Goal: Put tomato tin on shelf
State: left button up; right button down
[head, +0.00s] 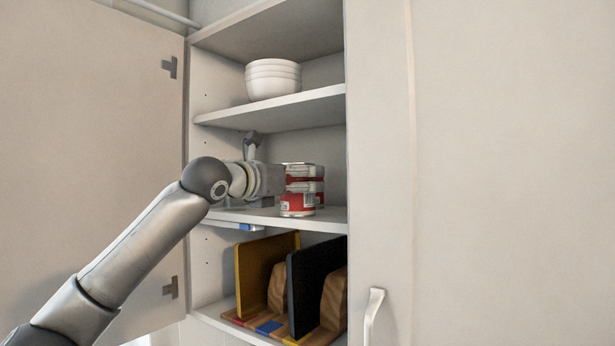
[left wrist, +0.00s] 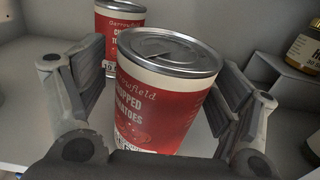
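A red and cream tomato tin (left wrist: 165,100) with a silver lid stands between the fingers of my left gripper (left wrist: 165,95) in the left wrist view. The fingers are apart on either side of it, with narrow gaps showing, so the gripper looks open around the tin. In the head view the left gripper (head: 285,184) reaches into the open cupboard at the middle shelf (head: 325,222). The tin (head: 297,203) shows there, apparently resting on the shelf, partly hidden by the gripper. A second similar tin (left wrist: 120,20) stands behind it in the left wrist view. My right gripper is not in view.
White bowls (head: 273,80) are stacked on the upper shelf (head: 285,108). Boards (head: 265,270) stand in a rack on the lower shelf. A jar (left wrist: 303,48) is at the wrist view's right. The open cupboard door (head: 90,130) is at left; a closed door (head: 510,170) is at right.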

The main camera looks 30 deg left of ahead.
pick_arm(q)
jog(key=shift+r, duration=0.1)
jog(key=shift+s, duration=0.1)
jog(key=s+a+b, duration=0.1)
jog(key=s+b, duration=0.4)
jog(key=s, duration=0.6)
jog(key=shift+s+a, duration=0.3)
jog(key=shift+s, duration=0.05)
jog(key=shift+r, duration=0.15)
